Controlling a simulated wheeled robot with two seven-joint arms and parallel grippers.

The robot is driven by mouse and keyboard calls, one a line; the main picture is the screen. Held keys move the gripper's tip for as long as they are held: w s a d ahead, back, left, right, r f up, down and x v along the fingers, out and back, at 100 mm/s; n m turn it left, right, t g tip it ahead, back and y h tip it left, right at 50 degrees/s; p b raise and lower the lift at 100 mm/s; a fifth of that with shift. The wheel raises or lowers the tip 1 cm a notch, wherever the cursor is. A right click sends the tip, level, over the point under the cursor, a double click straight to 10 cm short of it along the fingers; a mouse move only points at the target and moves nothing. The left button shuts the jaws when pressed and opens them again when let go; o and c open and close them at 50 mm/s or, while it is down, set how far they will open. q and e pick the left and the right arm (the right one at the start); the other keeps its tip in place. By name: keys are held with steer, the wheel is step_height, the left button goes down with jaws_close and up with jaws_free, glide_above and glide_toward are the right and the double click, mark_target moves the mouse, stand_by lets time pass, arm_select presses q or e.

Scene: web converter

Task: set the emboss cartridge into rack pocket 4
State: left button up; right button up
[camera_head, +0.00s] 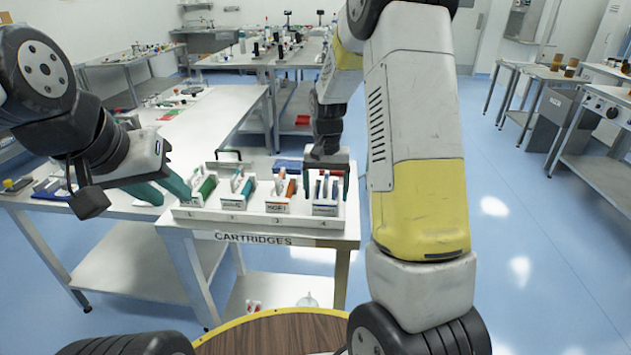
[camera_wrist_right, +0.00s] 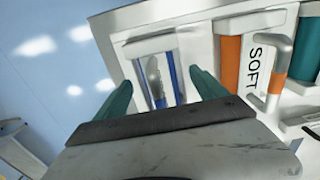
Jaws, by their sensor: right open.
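The white cartridge rack (camera_head: 262,221) stands on a table marked CARTRIDGES, with its pockets numbered along the front. A cartridge with blue sides (camera_head: 325,206) stands upright in pocket 4 at the right end; its label is too small to read. My right gripper (camera_head: 324,181) is above it, open, with a teal finger on each side. In the right wrist view the blue-sided cartridge (camera_wrist_right: 158,75) lies between the spread fingers, with gaps visible. My left gripper (camera_head: 176,190) appears open and empty at the rack's left end, near the green cartridge (camera_head: 203,190).
A teal cartridge (camera_head: 243,189) and an orange one (camera_head: 280,198) stand in pockets 2 and 3. The right wrist view shows the orange one marked SOFT (camera_wrist_right: 252,62). A long white table (camera_head: 212,125) with small items extends behind.

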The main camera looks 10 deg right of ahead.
step_height(320, 180, up, 12)
steer(key=shift+r, duration=0.1)
steer(key=s+a+r+n+t+y, duration=0.1)
steer(key=s+r+n+t, duration=0.1)
steer(key=s, duration=1)
steer(key=s+a+r+n+t+y, duration=0.1)
steer(key=s+r+t, duration=0.3)
steer(key=s, duration=0.8)
step_height(320, 180, up, 2)
steer(key=shift+r+n, duration=0.15)
steer(key=shift+n, duration=0.25)
